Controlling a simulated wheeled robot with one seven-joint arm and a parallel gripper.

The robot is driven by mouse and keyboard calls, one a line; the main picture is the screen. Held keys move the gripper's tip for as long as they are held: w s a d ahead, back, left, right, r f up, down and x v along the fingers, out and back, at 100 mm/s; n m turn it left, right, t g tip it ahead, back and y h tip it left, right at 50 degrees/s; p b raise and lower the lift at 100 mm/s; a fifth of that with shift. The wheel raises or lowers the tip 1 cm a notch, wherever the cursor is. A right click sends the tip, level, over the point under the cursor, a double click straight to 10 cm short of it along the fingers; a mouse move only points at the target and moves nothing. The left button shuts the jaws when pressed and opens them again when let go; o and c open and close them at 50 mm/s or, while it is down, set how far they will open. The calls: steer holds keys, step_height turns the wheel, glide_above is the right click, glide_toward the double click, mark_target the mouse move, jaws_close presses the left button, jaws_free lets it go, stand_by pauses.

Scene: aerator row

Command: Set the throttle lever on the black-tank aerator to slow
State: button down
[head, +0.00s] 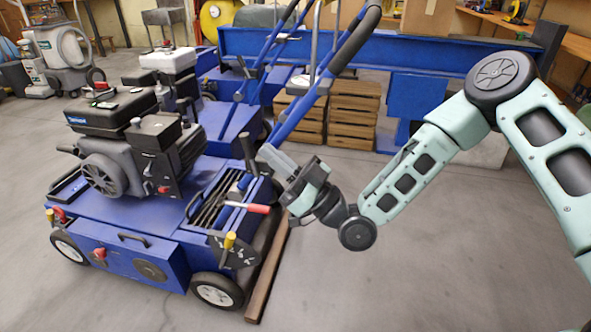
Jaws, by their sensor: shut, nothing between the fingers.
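The black-tank aerator (130,235) is a blue wheeled machine at the left front, with a black fuel tank (112,112) on top of its engine. A red-gripped lever (247,207) points right across its right end. A yellow-knobbed lever (229,241) stands at a dark fan-shaped plate (236,254) below. A black upright lever (246,150) stands by the handlebar foot. I cannot tell for sure which is the throttle lever, and slow markings are unreadable. My gripper (268,158) is shut and empty, close to the black lever and above the red-gripped one; contact cannot be told.
A second aerator with a white tank (168,60) stands behind. The blue handlebar (318,86) rises beside my gripper. Wooden crates (353,115) and a blue beam (400,48) are at the back. A wooden beam (268,275) lies by the right wheels. The front right floor is clear.

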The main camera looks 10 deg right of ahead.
mark_target(250, 155)
steer(key=shift+w+a+f, duration=0.15)
steer(key=shift+w+a, duration=0.2)
steer(key=shift+a, duration=0.3)
steer(key=shift+a+r+g+h+p, duration=0.25)
steer(key=shift+r+g+p, duration=0.2)
steer(key=shift+p, duration=0.65)
steer(key=shift+w+a+n+h+p, duration=0.15)
steer(key=shift+n+h+p, duration=0.3)
steer(key=shift+p, duration=0.25)
steer(key=shift+a+f+g, duration=0.1)
steer(key=shift+f+g, duration=0.05)
steer(key=shift+g, duration=0.1)
